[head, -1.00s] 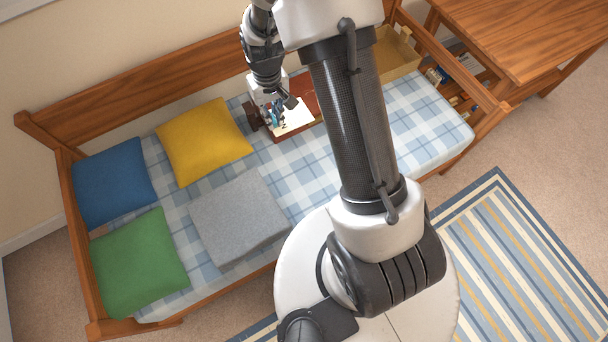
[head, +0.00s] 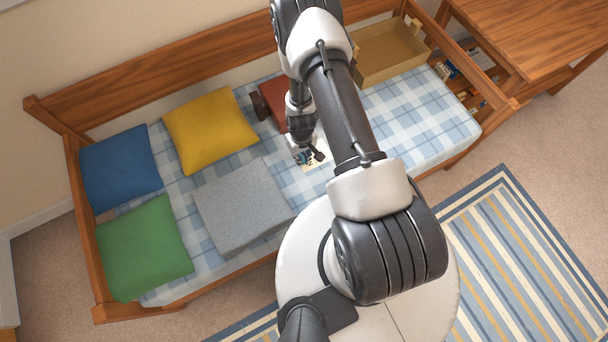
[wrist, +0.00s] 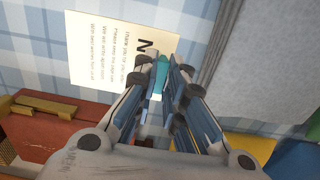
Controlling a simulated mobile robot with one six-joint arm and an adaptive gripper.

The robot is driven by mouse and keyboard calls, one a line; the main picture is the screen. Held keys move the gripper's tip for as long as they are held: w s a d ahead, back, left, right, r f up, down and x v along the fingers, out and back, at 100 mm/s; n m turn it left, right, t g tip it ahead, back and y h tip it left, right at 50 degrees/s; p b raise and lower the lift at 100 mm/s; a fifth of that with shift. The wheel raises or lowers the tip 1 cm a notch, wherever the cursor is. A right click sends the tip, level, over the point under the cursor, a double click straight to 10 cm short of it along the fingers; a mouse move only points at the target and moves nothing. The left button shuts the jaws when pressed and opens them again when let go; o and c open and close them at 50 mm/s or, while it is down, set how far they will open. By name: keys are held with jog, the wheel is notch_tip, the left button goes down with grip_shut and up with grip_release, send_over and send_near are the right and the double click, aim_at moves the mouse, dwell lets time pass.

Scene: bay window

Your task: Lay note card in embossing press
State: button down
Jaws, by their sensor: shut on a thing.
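The note card (wrist: 105,52) is a cream sheet with printed lines and a large black "N"; in the wrist view it lies past my fingertips, over the checked cover. My gripper (wrist: 160,76) is shut on its near edge, where a small teal piece shows between the fingers. In the head view the card (head: 314,166) is partly hidden by my gripper (head: 308,156). A red-brown box-like thing (head: 275,92) with a dark part at its left, perhaps the embossing press, stands behind my gripper. In the wrist view the red-brown thing (wrist: 52,128) has a brass bar on top.
The bench's checked cushion (head: 400,110) is bare right of my arm. A folded grey blanket (head: 240,208) lies left of my gripper, with yellow (head: 210,130), blue (head: 120,172) and green (head: 145,245) cushions beyond. An open tan box (head: 390,65) stands at the back right.

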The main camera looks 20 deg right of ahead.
notch_tip(320, 180, down, 15)
jog(key=b, duration=0.6)
jog(key=shift+f, duration=0.15)
jog(key=shift+f, duration=0.1)
jog(key=c, duration=1.7)
grip_release()
jog(key=shift+o, duration=0.2)
